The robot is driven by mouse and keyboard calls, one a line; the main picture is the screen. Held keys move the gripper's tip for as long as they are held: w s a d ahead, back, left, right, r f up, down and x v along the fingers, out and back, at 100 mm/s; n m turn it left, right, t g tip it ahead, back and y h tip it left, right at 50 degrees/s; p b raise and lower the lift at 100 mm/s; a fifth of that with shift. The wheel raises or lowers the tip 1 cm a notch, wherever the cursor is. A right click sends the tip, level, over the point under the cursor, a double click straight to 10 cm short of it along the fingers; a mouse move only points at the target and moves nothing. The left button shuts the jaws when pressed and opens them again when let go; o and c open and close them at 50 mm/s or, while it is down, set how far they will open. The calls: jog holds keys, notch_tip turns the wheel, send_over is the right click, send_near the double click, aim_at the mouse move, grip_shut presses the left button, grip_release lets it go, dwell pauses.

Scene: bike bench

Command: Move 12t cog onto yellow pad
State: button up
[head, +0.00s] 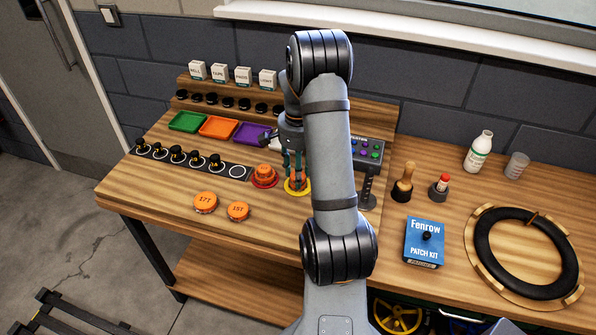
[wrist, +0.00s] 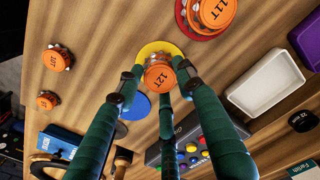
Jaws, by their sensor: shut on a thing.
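The orange 12t cog (wrist: 159,76) is between the green fingers of my gripper (wrist: 160,84), which is shut on it. The yellow pad (wrist: 150,50) shows behind the cog in the wrist view, and the cog overlaps its lower edge there. In the head view my gripper (head: 295,170) is down at the yellow pad (head: 301,192), with orange showing between the fingers. I cannot tell whether the cog touches the pad or hangs just above it. My arm hides part of this area in the head view.
Left of the yellow pad, a red pad (head: 264,186) bears stacked orange cogs, the 11T (wrist: 215,10) on top. The 17T cog (head: 205,202) and 15T cog (head: 238,211) lie in front on open wood. A blue pad (wrist: 134,106) and a button box (head: 368,149) are close by.

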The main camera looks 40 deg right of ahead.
jog(key=shift+f, duration=0.2)
jog(key=o, duration=1.1)
jog(key=shift+o, duration=0.3)
jog(key=shift+r, duration=0.15)
notch_tip(320, 180, up, 12)
